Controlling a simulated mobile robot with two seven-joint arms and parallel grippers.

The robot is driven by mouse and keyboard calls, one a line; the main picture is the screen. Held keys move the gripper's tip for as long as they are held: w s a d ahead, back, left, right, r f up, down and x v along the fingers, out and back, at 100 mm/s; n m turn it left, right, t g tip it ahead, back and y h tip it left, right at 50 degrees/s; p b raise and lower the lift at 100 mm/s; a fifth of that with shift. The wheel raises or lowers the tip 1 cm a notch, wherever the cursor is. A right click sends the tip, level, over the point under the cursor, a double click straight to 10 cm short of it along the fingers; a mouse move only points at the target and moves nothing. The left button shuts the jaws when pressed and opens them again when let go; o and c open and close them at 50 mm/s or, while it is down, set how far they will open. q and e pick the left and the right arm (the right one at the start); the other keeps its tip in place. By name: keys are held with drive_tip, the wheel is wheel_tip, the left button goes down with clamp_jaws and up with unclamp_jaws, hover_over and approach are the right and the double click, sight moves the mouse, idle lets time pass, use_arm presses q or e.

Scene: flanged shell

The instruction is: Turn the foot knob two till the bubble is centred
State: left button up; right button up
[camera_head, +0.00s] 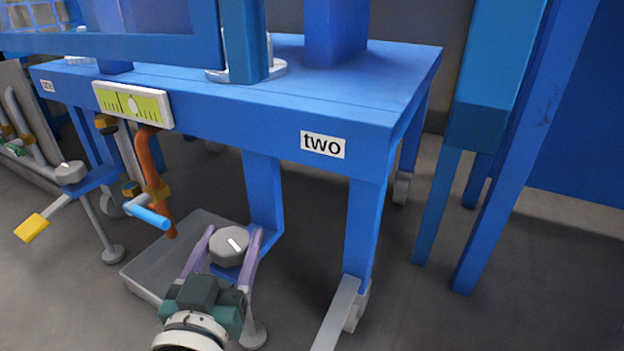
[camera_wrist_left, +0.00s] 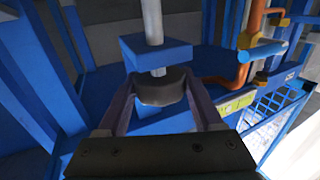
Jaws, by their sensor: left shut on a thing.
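The grey foot knob two (camera_head: 229,247) has a white mark on top and sits low under the blue table, near the label "two" (camera_head: 322,145). My left gripper (camera_head: 233,236) is shut on it, one purple finger on each side. In the left wrist view the knob (camera_wrist_left: 162,87) is between the two fingers, below a blue bracket (camera_wrist_left: 157,55) and a pale rod. The yellow-green level (camera_head: 133,105) is on the table's front edge. A pale bubble shape shows close to its middle; its exact offset is too small to tell. My right gripper is out of view.
Another grey knob (camera_head: 70,172) stands at the left, near a yellow-handled lever (camera_head: 32,227). An orange pipe (camera_head: 153,175) and a blue-handled valve (camera_head: 150,217) hang left of my gripper. A grey tray (camera_head: 150,272) lies on the floor. A table leg (camera_head: 361,235) stands at the right.

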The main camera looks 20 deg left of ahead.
use_arm(q)
drive_tip(key=shift+m+t+h, duration=0.3)
drive_tip(key=shift+m+h, duration=0.8)
drive_tip(key=shift+h, duration=0.6)
drive_tip(key=o, duration=1.4)
drive_tip(key=shift+c, duration=0.2)
drive_tip(key=s+d+p, duration=0.1)
drive_tip(key=s+p, duration=0.2)
drive_tip(key=s, duration=0.7)
